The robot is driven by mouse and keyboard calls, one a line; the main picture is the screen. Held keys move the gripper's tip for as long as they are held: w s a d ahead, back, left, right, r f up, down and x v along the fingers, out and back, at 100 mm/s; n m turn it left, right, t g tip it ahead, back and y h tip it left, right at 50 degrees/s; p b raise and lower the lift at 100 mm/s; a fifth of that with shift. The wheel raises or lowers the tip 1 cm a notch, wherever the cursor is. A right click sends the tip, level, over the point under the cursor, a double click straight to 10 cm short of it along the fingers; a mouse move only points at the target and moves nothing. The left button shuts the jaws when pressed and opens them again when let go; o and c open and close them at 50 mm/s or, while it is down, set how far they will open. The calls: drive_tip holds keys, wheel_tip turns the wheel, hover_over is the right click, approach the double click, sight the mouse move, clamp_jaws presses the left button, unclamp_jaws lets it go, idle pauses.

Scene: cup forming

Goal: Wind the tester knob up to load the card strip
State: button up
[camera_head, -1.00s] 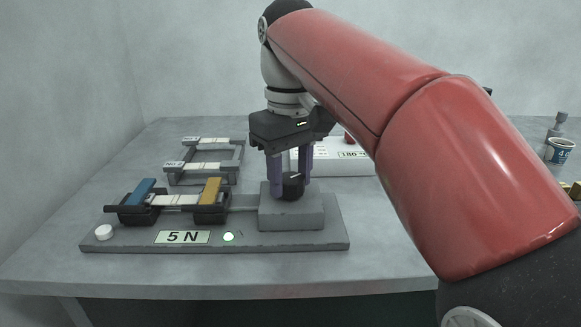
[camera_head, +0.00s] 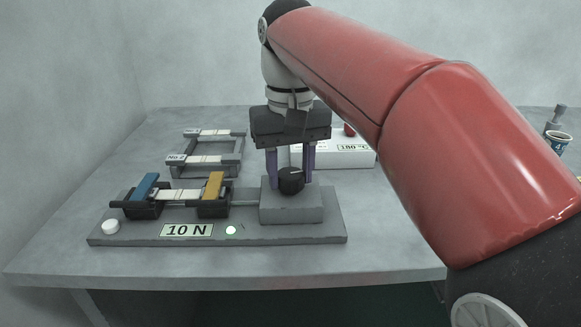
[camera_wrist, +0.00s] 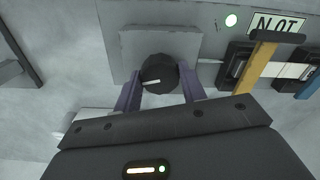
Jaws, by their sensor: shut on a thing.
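The black tester knob (camera_head: 291,183) stands on a grey block at the right end of the tester (camera_head: 130,240). My gripper (camera_head: 290,174) points down with its purple fingers on both sides of the knob, shut on it. The wrist view shows the knob (camera_wrist: 159,72) with a white pointer line between the fingers. The pale card strip (camera_head: 180,194) spans two black clamps, with a blue lever (camera_head: 145,187) on the left and a yellow lever (camera_head: 214,185) on the right. The display (camera_head: 186,230) reads 10 N. A green light (camera_head: 231,230) glows beside it.
A white round button (camera_head: 111,227) is at the tester's left front. A grey rack (camera_head: 207,171) with strips stands behind. A white box (camera_head: 338,155) marked 180 with a red knob stands behind my gripper.

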sight(290, 173)
drive_tip(key=o, duration=1)
drive_tip(key=shift+r, duration=3.9)
